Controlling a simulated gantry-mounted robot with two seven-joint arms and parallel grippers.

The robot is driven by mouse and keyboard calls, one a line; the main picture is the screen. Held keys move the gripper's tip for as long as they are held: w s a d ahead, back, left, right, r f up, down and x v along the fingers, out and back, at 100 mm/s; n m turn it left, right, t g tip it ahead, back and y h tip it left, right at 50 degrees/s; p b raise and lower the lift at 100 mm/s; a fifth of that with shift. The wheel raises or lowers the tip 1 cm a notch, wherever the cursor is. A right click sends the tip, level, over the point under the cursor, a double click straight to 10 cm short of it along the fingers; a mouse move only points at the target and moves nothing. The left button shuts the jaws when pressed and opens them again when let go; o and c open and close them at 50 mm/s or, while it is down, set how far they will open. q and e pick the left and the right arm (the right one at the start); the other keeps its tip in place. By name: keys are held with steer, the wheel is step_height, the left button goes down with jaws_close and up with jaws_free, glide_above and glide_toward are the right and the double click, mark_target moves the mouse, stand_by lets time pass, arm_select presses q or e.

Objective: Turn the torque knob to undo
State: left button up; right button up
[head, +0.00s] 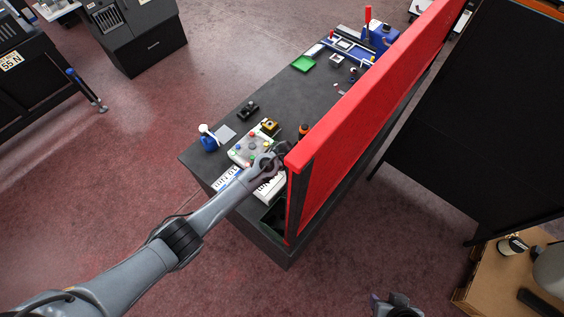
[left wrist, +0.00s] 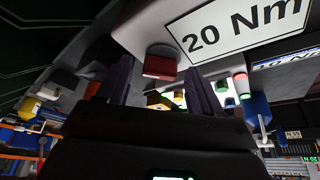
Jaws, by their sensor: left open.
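A light control panel (head: 243,152) with several coloured knobs or buttons lies near the left end of the dark table. I cannot tell which part is the torque knob. My left gripper (head: 268,164) is over the panel's near right side and hides part of it. In the left wrist view my left gripper (left wrist: 158,70) is open, its two dark fingers apart. A red block-like part (left wrist: 160,66) shows between the fingertips, seemingly beyond them and apart. A white label reading "20 Nm" (left wrist: 240,25) is above it. My right gripper (head: 395,304) is partly visible at the bottom edge, its jaws unclear.
A tall red partition (head: 360,100) runs along the table's right side, close to my left gripper. A blue bottle (head: 209,141), black item (head: 248,110) and yellow part (head: 270,127) stand around the panel.

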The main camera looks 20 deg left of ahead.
arm_select(q)
steer(key=shift+c, duration=0.5)
steer(key=c, duration=1)
steer(key=shift+o, duration=0.2)
